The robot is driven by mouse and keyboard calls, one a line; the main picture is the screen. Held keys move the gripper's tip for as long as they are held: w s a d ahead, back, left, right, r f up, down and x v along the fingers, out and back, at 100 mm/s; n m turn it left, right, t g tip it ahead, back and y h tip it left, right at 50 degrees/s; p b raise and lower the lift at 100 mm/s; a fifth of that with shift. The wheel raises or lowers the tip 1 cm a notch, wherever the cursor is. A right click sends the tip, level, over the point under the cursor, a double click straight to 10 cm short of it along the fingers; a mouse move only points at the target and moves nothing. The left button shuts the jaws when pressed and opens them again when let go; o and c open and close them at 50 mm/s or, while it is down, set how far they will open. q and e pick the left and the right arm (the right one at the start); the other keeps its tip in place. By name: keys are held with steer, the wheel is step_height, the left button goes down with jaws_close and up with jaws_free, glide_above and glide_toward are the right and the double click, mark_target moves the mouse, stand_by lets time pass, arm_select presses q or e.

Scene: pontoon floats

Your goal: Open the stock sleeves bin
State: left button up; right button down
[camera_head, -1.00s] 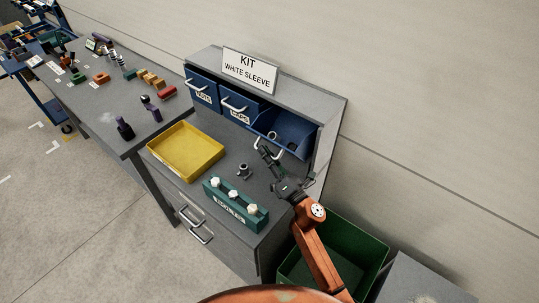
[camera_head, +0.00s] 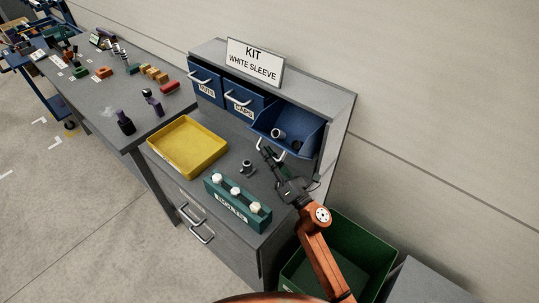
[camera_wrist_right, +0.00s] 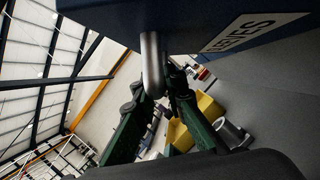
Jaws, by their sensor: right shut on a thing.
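The sleeves bin (camera_head: 305,138) is the rightmost blue bin in the kit shelf. It stands pulled out and tilted forward, and a pale sleeve (camera_head: 278,133) and a dark piece show inside it. Its label (camera_wrist_right: 256,31) ends in "EVES" in the wrist view. My right gripper (camera_head: 267,155) is at the bin's front, shut on the silver handle (camera_wrist_right: 152,65), with the green fingers around the handle in the wrist view. My left gripper is not in view.
Two closed blue bins (camera_head: 206,83) sit left of the sleeves bin. Below are a yellow tray (camera_head: 152,144), a grey metal piece (camera_head: 247,168) and a green holder (camera_head: 226,206) with white-topped items. A green crate (camera_head: 375,248) stands at the bench's right end.

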steer(key=c, duration=2)
jaws_free()
steer(key=shift+o, duration=0.2)
steer(key=v, duration=1.2)
